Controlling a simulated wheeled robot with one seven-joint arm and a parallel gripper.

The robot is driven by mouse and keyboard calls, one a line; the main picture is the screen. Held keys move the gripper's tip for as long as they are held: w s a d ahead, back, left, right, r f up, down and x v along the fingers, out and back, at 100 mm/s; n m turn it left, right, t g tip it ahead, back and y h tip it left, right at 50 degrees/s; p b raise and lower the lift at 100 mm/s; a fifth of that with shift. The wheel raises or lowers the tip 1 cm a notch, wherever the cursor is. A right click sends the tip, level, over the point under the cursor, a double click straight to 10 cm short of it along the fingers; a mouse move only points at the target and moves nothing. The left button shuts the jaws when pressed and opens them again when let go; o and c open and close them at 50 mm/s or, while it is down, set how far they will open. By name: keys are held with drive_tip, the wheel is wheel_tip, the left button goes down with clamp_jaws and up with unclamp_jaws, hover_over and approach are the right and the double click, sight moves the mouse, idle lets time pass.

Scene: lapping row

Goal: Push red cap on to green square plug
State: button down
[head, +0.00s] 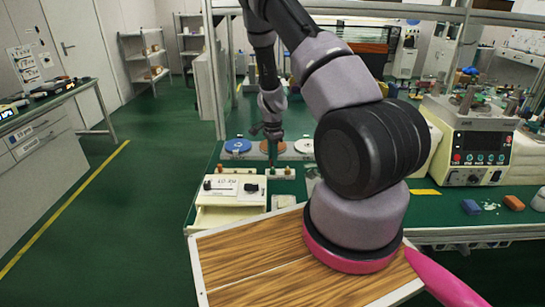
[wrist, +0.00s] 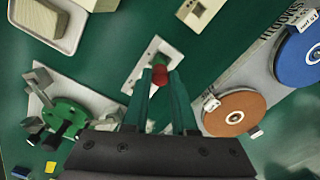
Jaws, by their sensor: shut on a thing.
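In the wrist view, my gripper (wrist: 161,84) has its two green fingers closed on a small red cap (wrist: 160,75) held between the tips. Just beyond the cap is a pale rectangular plate (wrist: 133,84) with a green square plug (wrist: 157,49) near its middle, partly hidden by the cap and fingers. The cap overlaps the plug in this view; I cannot tell whether they touch. In the head view, my gripper (head: 272,134) points down above the green bench, near the pale plate (head: 283,173), and the cap is too small to make out clearly.
An orange-brown disc (wrist: 236,112) and a blue disc (wrist: 303,57) lie on the right in the wrist view. A green round fixture (wrist: 66,117) is at left, with a tray (wrist: 50,22) above. A cream control unit (head: 480,148) stands right in the head view.

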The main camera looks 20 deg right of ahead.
drive_tip(key=shift+f, duration=0.8)
drive_tip(key=c, duration=0.6)
unclamp_jaws()
drive_tip(key=shift+c, duration=0.2)
wheel_tip(320, 180, up, 11)
drive_tip(key=shift+f, duration=0.15)
